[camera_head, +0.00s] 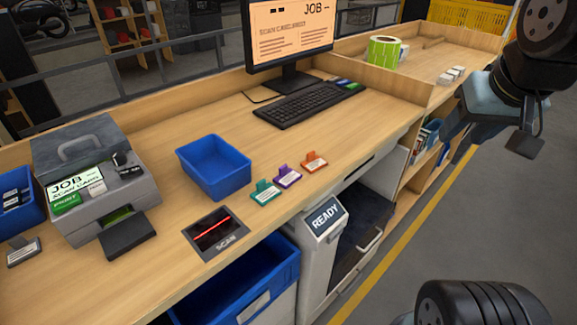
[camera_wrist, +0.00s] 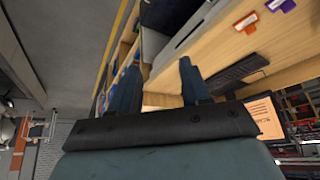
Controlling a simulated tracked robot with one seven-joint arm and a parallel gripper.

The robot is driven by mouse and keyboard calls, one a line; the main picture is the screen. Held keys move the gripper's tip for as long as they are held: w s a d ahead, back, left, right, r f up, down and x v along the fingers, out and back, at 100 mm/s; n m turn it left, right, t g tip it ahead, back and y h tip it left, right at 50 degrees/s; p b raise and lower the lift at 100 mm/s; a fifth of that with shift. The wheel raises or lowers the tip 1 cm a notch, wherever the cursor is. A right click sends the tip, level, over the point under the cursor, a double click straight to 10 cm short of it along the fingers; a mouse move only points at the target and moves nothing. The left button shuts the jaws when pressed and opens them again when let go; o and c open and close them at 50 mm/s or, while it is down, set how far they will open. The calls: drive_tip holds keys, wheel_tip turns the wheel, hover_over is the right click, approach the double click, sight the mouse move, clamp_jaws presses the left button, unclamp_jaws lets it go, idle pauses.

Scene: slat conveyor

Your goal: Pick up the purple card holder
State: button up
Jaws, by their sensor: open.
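The purple card holder (camera_head: 287,176) stands on the wooden desk between a teal card holder (camera_head: 265,192) and an orange card holder (camera_head: 313,161). In the wrist view the purple card holder (camera_wrist: 280,4) is partly cut off at the top edge, beside the orange one (camera_wrist: 247,22). My gripper (camera_head: 452,127) is at the right in the head view, well apart from the card holders, over the desk's front side. In the wrist view its two fingers (camera_wrist: 158,75) are spread with nothing between them.
A blue bin (camera_head: 214,167), a scan pad (camera_head: 213,235) and a printer (camera_head: 95,180) are left of the holders. A keyboard (camera_head: 307,103) and monitor (camera_head: 290,35) stand behind. A raised-edge tray section with a green roll (camera_head: 383,52) is at the back right.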

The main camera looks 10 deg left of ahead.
drive_tip(key=shift+o, duration=0.8)
drive_tip(key=shift+w+a+r, duration=0.1)
drive_tip(key=shift+w+a, duration=0.05)
drive_tip(key=n+g, duration=0.6)
drive_tip(key=n, duration=0.5)
hover_over(288, 174)
drive_tip(key=a, duration=0.2)
wheel_tip(288, 174, down, 5)
drive_tip(key=f, duration=1.3)
drive_tip(key=shift+w+d+f, duration=0.15)
drive_tip(key=shift+d+f, duration=0.15)
drive_tip(key=shift+f, duration=0.1)
clamp_jaws()
